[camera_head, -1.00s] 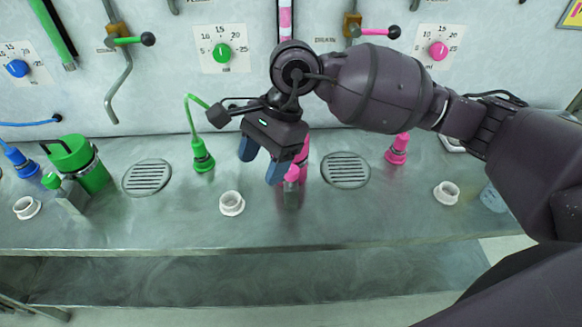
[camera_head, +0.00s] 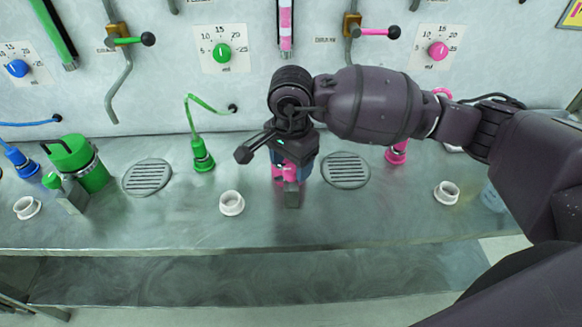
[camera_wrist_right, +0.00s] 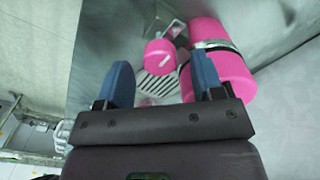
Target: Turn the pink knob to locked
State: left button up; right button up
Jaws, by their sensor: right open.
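A small pink knob (camera_wrist_right: 160,52) with a white mark sits on a grey metal bracket, beside a larger pink drum (camera_wrist_right: 218,76) with a metal band. In the head view the knob (camera_head: 291,171) shows only partly under my right gripper (camera_head: 292,176). The grey block (camera_head: 292,194) of its bracket shows just in front. In the right wrist view my right gripper (camera_wrist_right: 161,72) is open, its blue fingers apart. The knob appears between and beyond the fingertips; I cannot tell whether they touch it. My left gripper is not in view.
A green drum (camera_head: 83,160) with its green knob (camera_head: 52,181) stands at the left. A pink dial (camera_head: 438,50) is on the wall. A white ring fitting (camera_head: 231,203) and drain grates (camera_head: 345,170) lie beside my gripper. The bench front is clear.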

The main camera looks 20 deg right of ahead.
jog(key=shift+f, duration=1)
jog(key=c, duration=0.9)
